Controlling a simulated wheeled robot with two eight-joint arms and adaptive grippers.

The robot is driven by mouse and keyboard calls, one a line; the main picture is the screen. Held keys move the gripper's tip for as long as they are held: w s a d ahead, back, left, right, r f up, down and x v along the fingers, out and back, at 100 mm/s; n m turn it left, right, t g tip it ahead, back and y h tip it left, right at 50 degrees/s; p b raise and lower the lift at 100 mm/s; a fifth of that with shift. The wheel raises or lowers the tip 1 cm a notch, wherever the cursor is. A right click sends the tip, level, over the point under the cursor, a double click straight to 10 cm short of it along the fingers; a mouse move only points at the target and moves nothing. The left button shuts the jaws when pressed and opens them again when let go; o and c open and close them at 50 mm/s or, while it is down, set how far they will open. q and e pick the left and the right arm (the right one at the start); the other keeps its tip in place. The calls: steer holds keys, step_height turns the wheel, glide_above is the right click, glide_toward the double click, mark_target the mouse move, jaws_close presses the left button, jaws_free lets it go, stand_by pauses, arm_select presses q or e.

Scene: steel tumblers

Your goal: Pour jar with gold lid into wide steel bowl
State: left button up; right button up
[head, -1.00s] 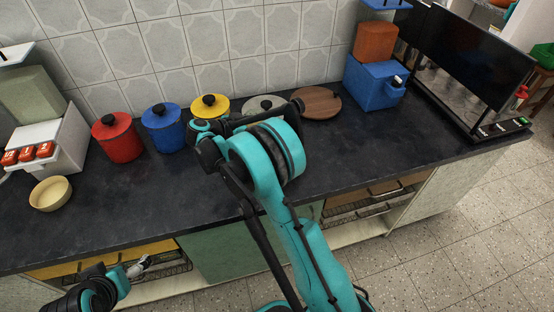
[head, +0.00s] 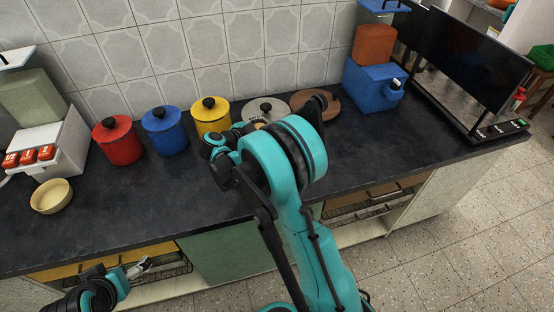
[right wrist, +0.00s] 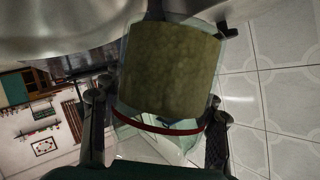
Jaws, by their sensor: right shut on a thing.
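In the right wrist view, a clear glass jar (right wrist: 170,68) with a greenish-brown filling and a red band sits between the fingers of my right gripper (right wrist: 156,128), which is shut on it. No gold lid shows on it. A curved shiny steel surface (right wrist: 75,25) is close beside the jar at upper left; I cannot tell if it is the wide steel bowl. In the head view my right arm hides its own gripper and the jar, and no steel bowl shows. My left gripper (head: 139,267) is low at the counter's front, too small to read.
Red (head: 117,141), blue (head: 164,131) and yellow (head: 211,118) canisters line the wall. A beige bowl (head: 51,196) stands at left, near a white dispenser (head: 62,140). A wooden board (head: 330,108) and blue box (head: 372,84) are at right. The front counter is mostly clear.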

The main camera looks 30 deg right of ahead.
steer(key=shift+s+d+r+m+t, duration=0.1)
steer(key=shift+s+r+m+t, duration=0.2)
steer(key=shift+m, duration=0.1)
steer(key=shift+s+d+f+m+t, duration=0.1)
steer(key=shift+s+f+m+t, duration=0.3)
steer(key=shift+m+t, duration=0.15)
steer(key=shift+w+f+m+t+b, duration=0.1)
steer(key=shift+f+m+t+b, duration=0.15)
steer(key=shift+m+t+b, duration=0.4)
steer(key=shift+r+m+p, duration=0.45)
steer(key=shift+r+m, duration=0.1)
steer(key=shift+m, duration=0.25)
steer(key=shift+w+f+m+t+b, duration=0.1)
steer(key=shift+f+m+t+b, duration=0.2)
steer(key=shift+m+t+b, duration=0.35)
steer(key=shift+f+m+t+b, duration=0.25)
steer(key=shift+m+t+b, duration=0.2)
steer(key=shift+m+b, duration=0.5)
steer(key=shift+s+r+m+t+b, duration=0.3)
steer(key=shift+r+m+t+b, duration=0.15)
steer(key=shift+m, duration=0.25)
steer(key=shift+s+d+r+m+t+h, duration=0.15)
steer(key=shift+s+m+h, duration=0.25)
steer(key=shift+m, duration=0.55)
steer(key=shift+s+d+r+m+t+h, duration=0.1)
steer(key=shift+s+r+m+t+h, duration=0.25)
steer(key=shift+m, duration=0.55)
steer(key=shift+s+d+r+m+t+h, duration=0.15)
steer(key=shift+s+m+h, duration=0.25)
steer(key=shift+m, duration=0.55)
